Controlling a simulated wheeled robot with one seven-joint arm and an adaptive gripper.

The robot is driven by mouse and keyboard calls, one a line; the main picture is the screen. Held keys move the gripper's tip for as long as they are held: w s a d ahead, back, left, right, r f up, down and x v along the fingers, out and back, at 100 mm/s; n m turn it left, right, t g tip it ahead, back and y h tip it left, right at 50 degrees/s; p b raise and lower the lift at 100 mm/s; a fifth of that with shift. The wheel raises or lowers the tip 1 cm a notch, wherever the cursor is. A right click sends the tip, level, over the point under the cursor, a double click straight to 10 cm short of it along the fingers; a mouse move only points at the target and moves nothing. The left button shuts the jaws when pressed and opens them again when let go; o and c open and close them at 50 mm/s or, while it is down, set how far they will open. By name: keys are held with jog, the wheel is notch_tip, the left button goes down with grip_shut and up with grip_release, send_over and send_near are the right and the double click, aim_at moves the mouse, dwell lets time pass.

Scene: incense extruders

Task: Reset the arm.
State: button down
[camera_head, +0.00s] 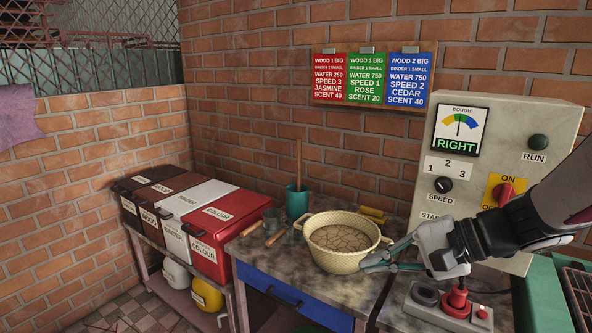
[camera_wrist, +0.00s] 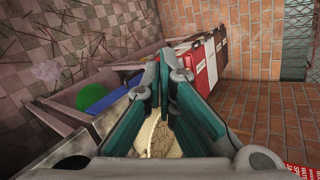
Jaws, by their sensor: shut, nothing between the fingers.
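My gripper (camera_head: 370,264) is at the right of the head view, at the end of my arm, which reaches in from the right edge. Its teal fingers are shut and hold nothing. They point left, beside the right handle of a cream woven-looking basin (camera_head: 334,262). The basin holds a brown, cracked-looking mass. In the wrist view the gripper fingers (camera_wrist: 162,75) close together at the centre, with part of the basin (camera_wrist: 160,135) showing between and behind them. I cannot tell whether the fingertips touch the basin.
A grey control box (camera_head: 470,130) with a dough dial reading RIGHT stands behind my arm. A joystick panel (camera_head: 450,308) lies below it. Lidded bins (camera_head: 215,230) line the left wall. A teal pot (camera_head: 297,203) stands behind the basin. Three recipe cards (camera_head: 372,78) hang above.

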jog(key=s+a+r+n+g+h, duration=0.1)
jog(key=s+a+n+g+h, duration=0.15)
jog(key=s, duration=0.45)
jog(key=s+d+r+n+t+h, duration=0.1)
jog(key=s+d+n+h, duration=0.2)
jog(key=s, duration=0.4)
jog(key=s+d+r+n+t+h+p, duration=0.1)
jog(key=s+d+r+n+h, duration=0.1)
jog(key=s, duration=0.5)
jog(key=d+n+h, duration=0.1)
jog(key=d+h, duration=0.1)
jog(key=h, duration=0.1)
jog(key=shift+d+r, duration=0.3)
jog(key=shift+d, duration=0.1)
